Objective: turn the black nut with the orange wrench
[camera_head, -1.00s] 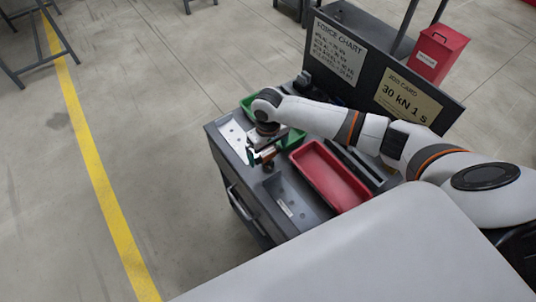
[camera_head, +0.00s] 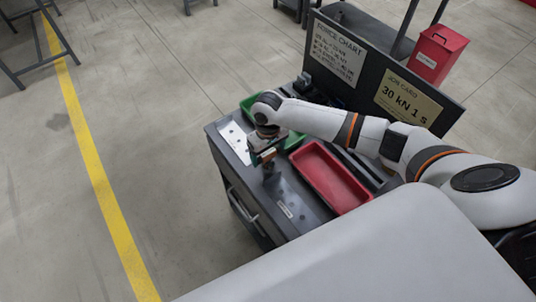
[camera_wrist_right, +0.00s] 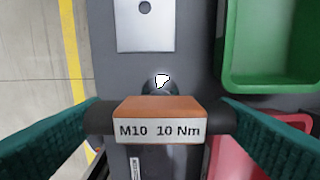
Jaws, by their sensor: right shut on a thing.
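My right gripper (camera_head: 264,154) is over the left part of the grey workbench, pointing down. In the right wrist view its two teal fingers are shut on the orange wrench (camera_wrist_right: 160,105), which carries a white label reading "M10 10 Nm". A dark round part (camera_wrist_right: 159,87) with a bright white spot shows just beyond the wrench and is partly hidden by it. It may be the black nut, but I cannot tell, nor whether the wrench touches it. My left gripper is not in view.
A metal plate with a hole (camera_wrist_right: 145,25) lies on the bench (camera_head: 318,213). A green bin (camera_wrist_right: 270,85) and a red tray (camera_head: 330,178) stand close on the right. A dark board with cards (camera_head: 370,75) and a red box (camera_head: 438,55) are behind.

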